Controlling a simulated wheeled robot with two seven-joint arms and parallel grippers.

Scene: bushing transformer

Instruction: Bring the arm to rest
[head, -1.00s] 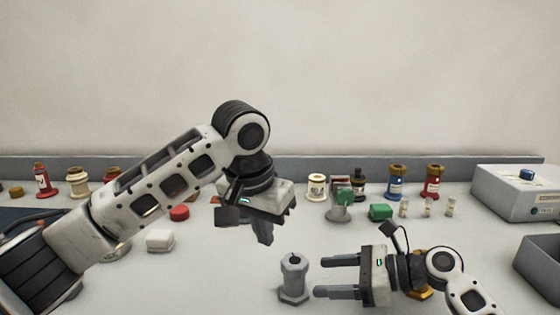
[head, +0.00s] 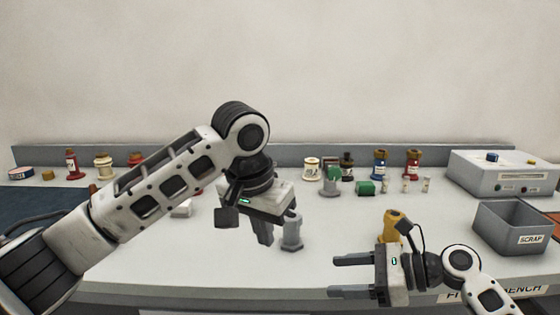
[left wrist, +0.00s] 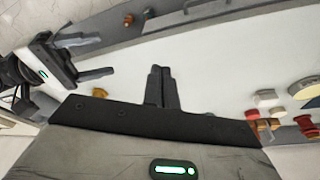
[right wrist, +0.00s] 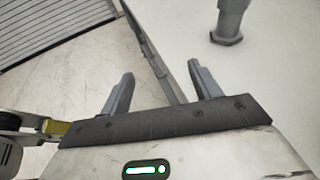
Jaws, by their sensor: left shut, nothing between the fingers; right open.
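My left gripper (head: 265,236) hangs pointing down over the bench in the head view. Its fingers are together and empty, as the left wrist view also shows (left wrist: 161,88). My right gripper (head: 334,276) is low at the bench's front edge, pointing left. Its fingers are apart with nothing between them, also in the right wrist view (right wrist: 158,78). A grey hex-based post (head: 293,234) stands upright on the bench, just right of the left fingers in the picture and partly covered by that gripper. The right wrist view shows a grey hex-based post (right wrist: 229,24) beyond the fingers.
A yellow part (head: 392,226) stands behind my right gripper. A grey scrap bin (head: 513,232) and a control box (head: 503,178) are at the right. Several small bushings and a green block (head: 366,188) line the back. The white bench top (head: 335,215) is clear mid-right.

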